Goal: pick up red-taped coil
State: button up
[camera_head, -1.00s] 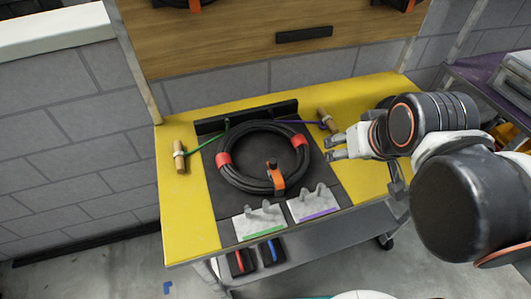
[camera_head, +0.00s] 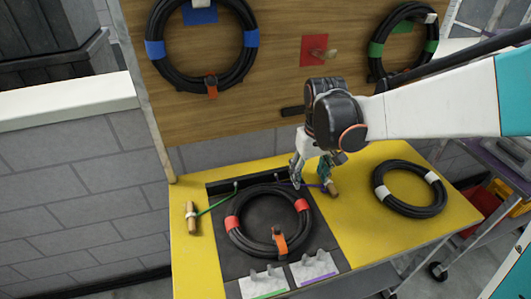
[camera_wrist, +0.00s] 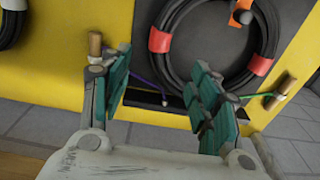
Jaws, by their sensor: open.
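The red-taped coil (camera_head: 231,223) is a black cable ring with two red tapes and an orange clip (camera_head: 280,243). It lies flat on the dark mat (camera_head: 270,210) on the yellow table. My gripper (camera_head: 297,180) is open and points down above the table's back part, just behind and right of the coil, near the wooden handle with the purple cord (camera_head: 332,188). In the wrist view, my gripper (camera_wrist: 162,72) has its teal-padded fingers spread. The red-taped coil (camera_wrist: 160,39) shows beyond and between them, untouched, with nothing held.
A white-taped coil (camera_head: 382,192) lies on the right of the yellow table (camera_head: 350,240). A wooden handle with a green cord (camera_head: 191,217) is at left. Blue-taped (camera_head: 155,50) and green-taped (camera_head: 375,50) coils hang on the wooden board. Grey hook plates (camera_head: 313,267) sit at the mat's front.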

aim_at(301, 204)
jog(key=shift+g, duration=0.3)
jog(key=f, duration=0.3)
jog(key=f+b, duration=0.1)
jog(key=f, duration=0.2)
jog(key=w+a+f+b, duration=0.1)
jog(key=f, duration=0.2)
jog(key=shift+w+f, duration=0.1)
jog(key=shift+f, duration=0.25)
jog(key=shift+s+d+f+b, duration=0.1)
jog(key=shift+f+b, duration=0.65)
jog(key=shift+f, duration=0.65)
jog(key=shift+s+d+f+b, duration=0.1)
jog(key=shift+f+b, duration=0.6)
jog(key=shift+f, duration=0.65)
jog(key=shift+r, duration=0.15)
grip_shut()
